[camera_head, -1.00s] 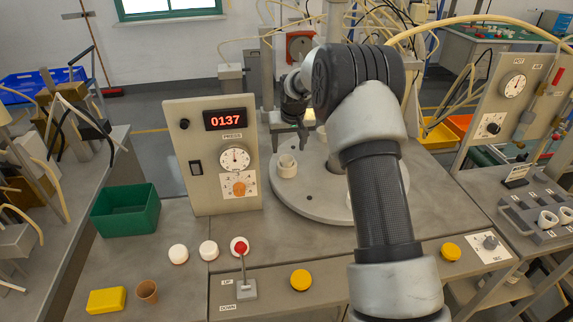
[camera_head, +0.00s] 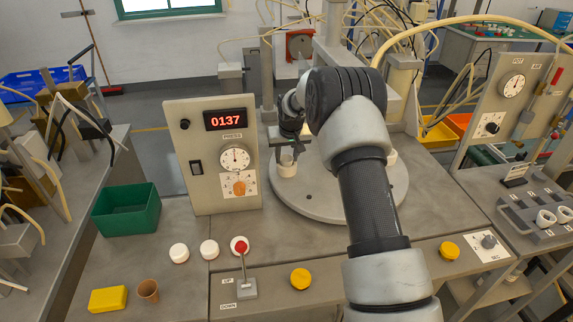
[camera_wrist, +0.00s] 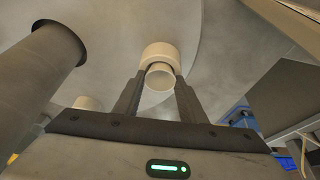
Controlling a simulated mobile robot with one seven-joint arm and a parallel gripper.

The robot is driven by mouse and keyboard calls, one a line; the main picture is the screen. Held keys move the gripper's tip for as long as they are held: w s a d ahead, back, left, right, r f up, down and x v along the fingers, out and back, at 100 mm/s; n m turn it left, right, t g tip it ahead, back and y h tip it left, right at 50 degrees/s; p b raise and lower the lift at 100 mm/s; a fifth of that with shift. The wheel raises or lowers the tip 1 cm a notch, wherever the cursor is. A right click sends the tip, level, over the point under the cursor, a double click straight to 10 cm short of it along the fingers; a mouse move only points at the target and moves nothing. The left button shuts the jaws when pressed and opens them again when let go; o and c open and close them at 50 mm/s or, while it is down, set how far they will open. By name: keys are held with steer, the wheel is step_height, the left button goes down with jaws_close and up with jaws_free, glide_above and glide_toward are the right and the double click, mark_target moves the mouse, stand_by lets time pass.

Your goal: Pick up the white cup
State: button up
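The white cup (camera_head: 287,168) stands on the round grey turntable (camera_head: 310,205), to the right of the display panel. In the wrist view the white cup (camera_wrist: 160,80) shows as a narrower rim in front of a wider white ring (camera_wrist: 160,54). My gripper (camera_head: 284,148) is right above the cup in the head view and partly hides it. In the wrist view my gripper (camera_wrist: 160,82) has its two fingers apart, with the tips on either side of the narrower rim. I cannot tell whether they touch it.
A second white piece (camera_head: 391,157) stands on the turntable, partly behind my arm; it seems to show at the wrist view's left (camera_wrist: 88,103). The panel (camera_head: 190,150) reads 0137. A dark column (camera_wrist: 40,70) is near my gripper.

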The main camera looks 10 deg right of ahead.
steer(key=c, duration=0.3)
steer(key=shift+r, duration=0.15)
